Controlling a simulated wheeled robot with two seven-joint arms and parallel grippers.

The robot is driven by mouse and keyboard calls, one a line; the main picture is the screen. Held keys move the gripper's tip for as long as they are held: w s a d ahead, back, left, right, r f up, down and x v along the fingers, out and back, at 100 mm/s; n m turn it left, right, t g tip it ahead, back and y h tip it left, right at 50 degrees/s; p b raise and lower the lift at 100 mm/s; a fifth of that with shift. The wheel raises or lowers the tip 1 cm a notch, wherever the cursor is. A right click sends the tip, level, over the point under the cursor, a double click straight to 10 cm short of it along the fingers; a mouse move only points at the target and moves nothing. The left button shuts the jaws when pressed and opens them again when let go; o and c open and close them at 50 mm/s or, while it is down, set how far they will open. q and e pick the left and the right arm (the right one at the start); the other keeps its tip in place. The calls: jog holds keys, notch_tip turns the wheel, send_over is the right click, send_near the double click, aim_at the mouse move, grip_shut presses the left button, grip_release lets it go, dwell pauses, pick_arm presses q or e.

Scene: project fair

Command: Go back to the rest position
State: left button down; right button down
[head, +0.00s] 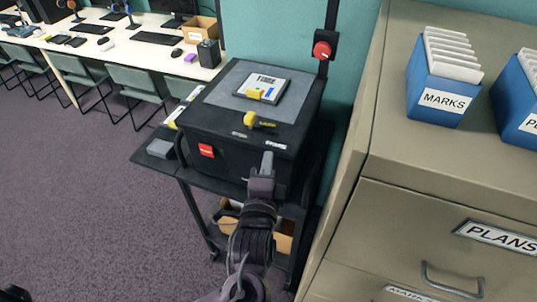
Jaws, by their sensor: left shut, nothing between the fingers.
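My left gripper (267,163) is in the lower middle of the head view, in front of the black box-shaped machine (225,132) on a dark cart. Its fingers are together and hold nothing. The arm comes up from the bottom edge and hides part of the machine's front and the cart below. A small dark shape at the bottom left corner is too cut off to name. My right gripper cannot be made out.
A tan filing cabinet (400,160) stands close at right, bearing a blue MARKS card box (438,92). Desks (120,45) and chairs (137,85) stand at back left. Carpet (80,200) is clear at left.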

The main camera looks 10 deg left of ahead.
pick_arm(q)
jog(key=shift+a, duration=0.15)
pick_arm(e)
jog(key=shift+s+d, duration=0.15)
jog(key=shift+d, duration=0.2)
